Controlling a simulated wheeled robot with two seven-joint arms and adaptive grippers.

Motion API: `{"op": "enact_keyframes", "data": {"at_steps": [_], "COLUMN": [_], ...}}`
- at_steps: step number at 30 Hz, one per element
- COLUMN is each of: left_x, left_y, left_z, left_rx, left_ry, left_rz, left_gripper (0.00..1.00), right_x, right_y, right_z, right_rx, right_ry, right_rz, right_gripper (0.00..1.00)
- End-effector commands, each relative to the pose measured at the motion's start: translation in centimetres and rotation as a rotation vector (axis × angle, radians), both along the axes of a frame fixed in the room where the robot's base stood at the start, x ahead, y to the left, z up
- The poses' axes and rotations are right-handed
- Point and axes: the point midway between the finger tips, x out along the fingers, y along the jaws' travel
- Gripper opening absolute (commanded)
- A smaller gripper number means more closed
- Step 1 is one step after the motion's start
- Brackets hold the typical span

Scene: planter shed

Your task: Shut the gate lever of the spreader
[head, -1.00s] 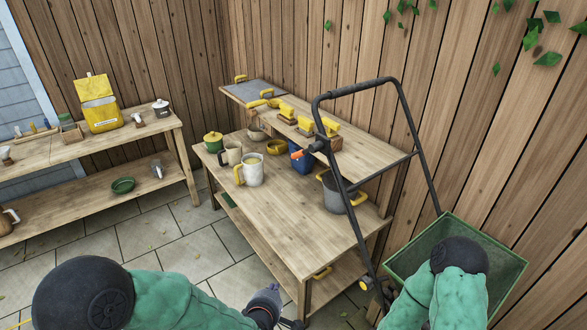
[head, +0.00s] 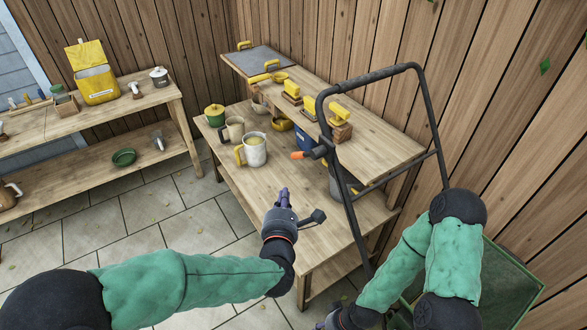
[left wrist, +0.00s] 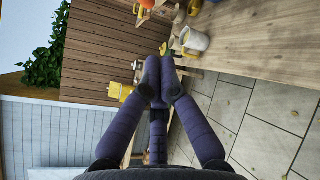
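The spreader has a black tubular handle frame (head: 345,190) and a green hopper (head: 512,285), partly hidden by my right arm. Its gate lever, a dark stub with an orange tip (head: 303,155), sticks out to the left from the frame's left side. An orange piece at the top edge of the left wrist view (left wrist: 146,8) looks like that tip. My left gripper (head: 284,192) is below and left of the lever, apart from it, over the potting bench. Its fingertips meet with nothing between them. My right gripper (head: 333,322) is low at the bottom edge; its fingers are unclear.
The bench (head: 262,205) carries a cream mug (head: 255,152), other mugs and a green pot (head: 214,115). Its raised shelf (head: 385,142) holds several yellow-handled tools close behind the lever. A second bench (head: 60,125) stands left. Paved floor (head: 130,215) lies between.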

Motion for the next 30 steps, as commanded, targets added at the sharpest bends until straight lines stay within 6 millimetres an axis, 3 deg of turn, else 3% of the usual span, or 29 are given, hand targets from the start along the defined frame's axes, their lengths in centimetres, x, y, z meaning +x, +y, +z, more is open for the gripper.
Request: {"op": "enact_keyframes", "data": {"at_steps": [10, 15, 30], "left_x": [6.1, 7.9, 9.1], "left_y": [-0.2, -1.5, -2.3], "left_z": [-1.1, 0.1, 0.8], "left_rx": [0.001, 0.000, 0.001], "left_ry": [0.001, -0.001, 0.000], "left_rz": [0.001, -0.001, -0.002], "left_gripper": [0.00, 0.00, 0.00], "right_x": [0.1, 0.1, 0.1], "right_y": [0.0, 0.0, 0.0], "right_z": [-0.5, -0.2, 0.0], "right_rx": [0.000, 0.000, 0.000], "right_ry": [-0.001, -0.001, -0.001], "right_rz": [0.000, 0.000, 0.000], "right_gripper": [0.49, 0.49, 0.49]}}
